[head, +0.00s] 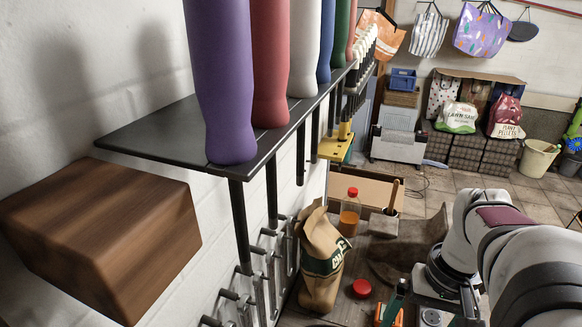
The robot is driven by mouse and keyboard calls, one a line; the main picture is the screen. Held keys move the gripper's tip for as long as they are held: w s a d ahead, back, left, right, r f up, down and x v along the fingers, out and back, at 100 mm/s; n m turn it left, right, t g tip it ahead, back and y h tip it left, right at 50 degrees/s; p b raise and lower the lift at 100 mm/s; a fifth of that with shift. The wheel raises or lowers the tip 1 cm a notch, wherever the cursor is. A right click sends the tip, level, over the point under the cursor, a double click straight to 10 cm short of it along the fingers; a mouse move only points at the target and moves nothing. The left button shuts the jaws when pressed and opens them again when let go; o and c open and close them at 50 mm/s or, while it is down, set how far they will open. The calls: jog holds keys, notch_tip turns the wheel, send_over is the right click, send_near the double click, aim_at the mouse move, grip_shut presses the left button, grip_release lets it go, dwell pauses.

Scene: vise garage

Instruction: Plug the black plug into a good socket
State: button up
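My arm shows at the right edge and runs out of the picture at the lower right. My gripper is not in view, so I cannot see what it is near or whether it holds anything.
A black wall shelf (160,128) carries several coloured bottle-like objects, including a purple one (222,80). A wooden block (100,235) juts from the wall below. A paper bag (321,262), an orange bottle (349,213) and a red lid (361,288) stand near my arm.

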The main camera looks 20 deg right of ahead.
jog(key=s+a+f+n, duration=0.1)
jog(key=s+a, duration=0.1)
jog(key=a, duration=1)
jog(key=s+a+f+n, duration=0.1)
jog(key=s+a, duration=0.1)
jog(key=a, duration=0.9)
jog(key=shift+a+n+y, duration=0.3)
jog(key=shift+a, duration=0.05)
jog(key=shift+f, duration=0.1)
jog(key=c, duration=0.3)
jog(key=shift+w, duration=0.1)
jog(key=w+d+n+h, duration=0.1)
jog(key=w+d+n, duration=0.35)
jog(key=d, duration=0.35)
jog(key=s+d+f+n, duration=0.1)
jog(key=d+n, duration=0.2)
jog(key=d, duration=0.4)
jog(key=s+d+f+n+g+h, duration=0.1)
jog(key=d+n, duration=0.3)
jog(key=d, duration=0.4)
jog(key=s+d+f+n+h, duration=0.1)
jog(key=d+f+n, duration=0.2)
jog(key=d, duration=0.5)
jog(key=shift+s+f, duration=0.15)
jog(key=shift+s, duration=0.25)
